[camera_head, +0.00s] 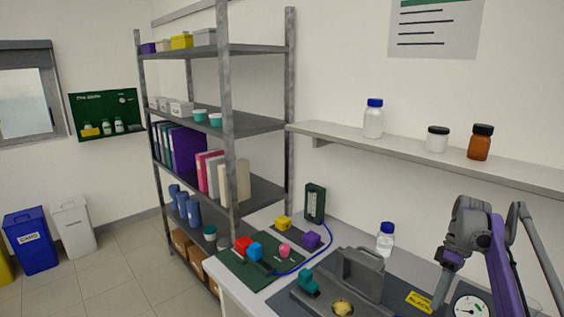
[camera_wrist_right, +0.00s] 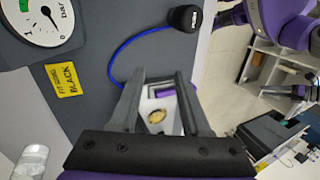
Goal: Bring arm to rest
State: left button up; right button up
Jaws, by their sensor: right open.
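My right arm comes in at the right of the head view, with its right gripper (camera_head: 444,280) pointing down over the bench by the yellow label (camera_head: 419,300) and the pressure gauge (camera_head: 470,308). In the right wrist view the right gripper (camera_wrist_right: 162,84) has its two fingers apart. A round brass-coloured piece (camera_wrist_right: 156,117) and a purple patch show in the gap between them; I see no object clamped. The gauge (camera_wrist_right: 38,18) and yellow label (camera_wrist_right: 66,80) lie left of the fingers there. My left gripper is not in the head view.
A grey handled housing (camera_head: 358,274), teal knob (camera_head: 309,281) and blue-capped bottle (camera_head: 385,240) stand on the bench left of the arm. A green mat (camera_head: 238,268) holds coloured pieces. A wall shelf (camera_head: 400,146) with bottles runs behind. A black knob (camera_wrist_right: 185,18) joins a blue tube.

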jog(key=s+a+m+t+h, duration=0.2)
jog(key=s+a, duration=0.2)
jog(key=a, duration=0.4)
jog(key=s+a+m+t+h, duration=0.1)
jog(key=s+a+m+t, duration=0.15)
jog(key=a, duration=0.55)
jog(key=s+a+f+m+t, duration=0.1)
jog(key=s+a+f+t, duration=0.1)
jog(key=s+a+f, duration=0.2)
jog(key=s+a+f+m+t, duration=0.2)
jog(key=s+a+f, duration=0.2)
jog(key=s+f, duration=0.4)
jog(key=s, duration=0.2)
jog(key=shift+s+f, duration=0.15)
jog(key=shift+s, duration=0.2)
